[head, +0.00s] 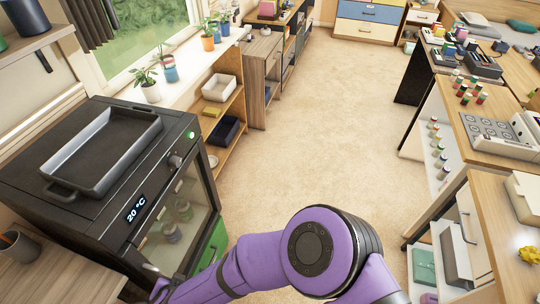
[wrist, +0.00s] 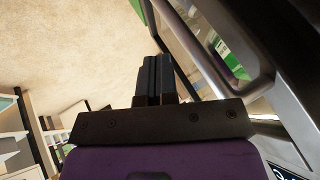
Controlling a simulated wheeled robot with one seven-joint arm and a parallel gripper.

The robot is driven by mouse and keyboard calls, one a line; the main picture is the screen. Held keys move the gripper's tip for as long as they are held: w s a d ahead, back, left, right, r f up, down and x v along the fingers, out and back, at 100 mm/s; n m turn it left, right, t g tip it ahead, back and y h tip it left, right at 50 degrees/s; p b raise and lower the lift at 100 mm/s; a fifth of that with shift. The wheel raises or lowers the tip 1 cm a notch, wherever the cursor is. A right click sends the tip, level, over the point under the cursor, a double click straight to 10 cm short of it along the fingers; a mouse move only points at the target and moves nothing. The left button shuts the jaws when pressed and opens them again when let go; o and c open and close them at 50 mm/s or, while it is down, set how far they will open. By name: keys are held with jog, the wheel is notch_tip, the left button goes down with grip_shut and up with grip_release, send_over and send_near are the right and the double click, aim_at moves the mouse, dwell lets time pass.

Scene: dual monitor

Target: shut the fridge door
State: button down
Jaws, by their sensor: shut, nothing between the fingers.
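The fridge (head: 28,165) is a small black cabinet at the left in the head view, with a lit display reading 20 °C. Its glass door (head: 192,203) faces right, and bottles show through the glass. How far the door stands from the cabinet is hard to tell. In the wrist view a grey door frame with a handle bar (wrist: 218,72) runs diagonally at the right. My gripper (wrist: 154,62) is shut and empty, close beside this frame; contact cannot be made out. In the head view my purple arm reaches low toward the fridge, and the fingertips are not clear.
A black tray (head: 100,150) lies on the fridge top. A green object (head: 211,243) is low by the door. A wooden shelf (head: 228,118) stands beyond the fridge. Desks (head: 497,190) line the right. The beige carpet (head: 300,130) between is clear.

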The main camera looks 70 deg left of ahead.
jog(key=shift+m+t, duration=0.4)
jog(key=shift+m, duration=0.2)
jog(key=s, duration=0.1)
jog(key=s+a, duration=0.2)
jog(key=s, duration=0.1)
jog(key=shift+r, duration=0.1)
